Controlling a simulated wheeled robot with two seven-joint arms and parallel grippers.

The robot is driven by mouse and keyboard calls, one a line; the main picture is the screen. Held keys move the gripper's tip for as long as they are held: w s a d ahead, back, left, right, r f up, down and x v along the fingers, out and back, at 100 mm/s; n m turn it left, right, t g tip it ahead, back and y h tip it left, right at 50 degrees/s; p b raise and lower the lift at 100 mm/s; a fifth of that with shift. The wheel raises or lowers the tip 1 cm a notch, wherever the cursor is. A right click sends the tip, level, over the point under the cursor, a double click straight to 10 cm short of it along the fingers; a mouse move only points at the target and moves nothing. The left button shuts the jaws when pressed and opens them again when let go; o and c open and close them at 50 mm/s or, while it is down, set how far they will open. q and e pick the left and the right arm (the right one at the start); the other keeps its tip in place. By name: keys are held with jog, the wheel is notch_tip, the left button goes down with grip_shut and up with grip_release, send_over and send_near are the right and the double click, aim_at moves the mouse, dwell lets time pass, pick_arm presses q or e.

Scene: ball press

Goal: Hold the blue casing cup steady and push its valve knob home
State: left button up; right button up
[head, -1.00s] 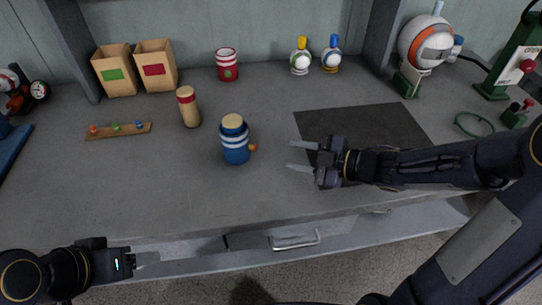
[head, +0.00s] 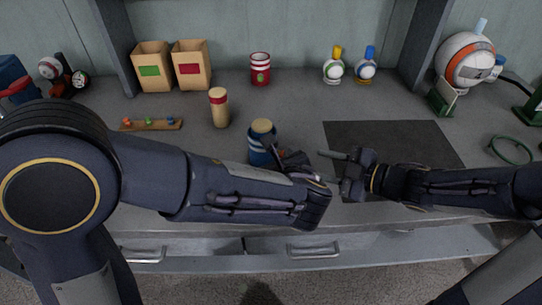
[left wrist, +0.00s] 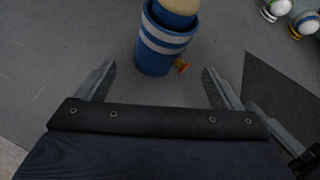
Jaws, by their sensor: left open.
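The blue casing cup (head: 256,156) stands upright on the grey bench, with white bands and a tan top (head: 262,126). My left arm partly covers it in the head view. In the left wrist view the cup (left wrist: 162,58) stands just ahead of the open left fingers, roughly between them, apparently untouched. My left gripper (head: 284,155) is beside the cup, open and empty. My right gripper (head: 328,168) is open and empty to the right, its lower finger partly covered.
A tan cylinder with a red band (head: 219,108) and a wooden strip with coloured pegs (head: 150,125) stand left of the cup. A red cup (head: 260,70) is behind. A dark mat (head: 395,140) lies right. The bench front edge runs below my arms.

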aim_at(279, 153)
pick_arm(q)
jog(key=shift+w+a+m+t, duration=0.1)
jog(key=shift+w+m+t, duration=0.2)
jog(key=shift+m, duration=0.3)
jog(key=shift+w+a+m+t, duration=0.1)
jog(key=shift+w+m+t, duration=0.1)
jog(key=shift+m+t, duration=0.3)
pick_arm(e)
jog(key=shift+a, duration=0.1)
pick_arm(q)
jog(key=shift+w+m, duration=0.3)
jog(key=x, duration=0.7)
jog(key=shift+w+a, duration=0.15)
jog(key=shift+a, duration=0.05)
jog(key=shift+c, duration=0.3)
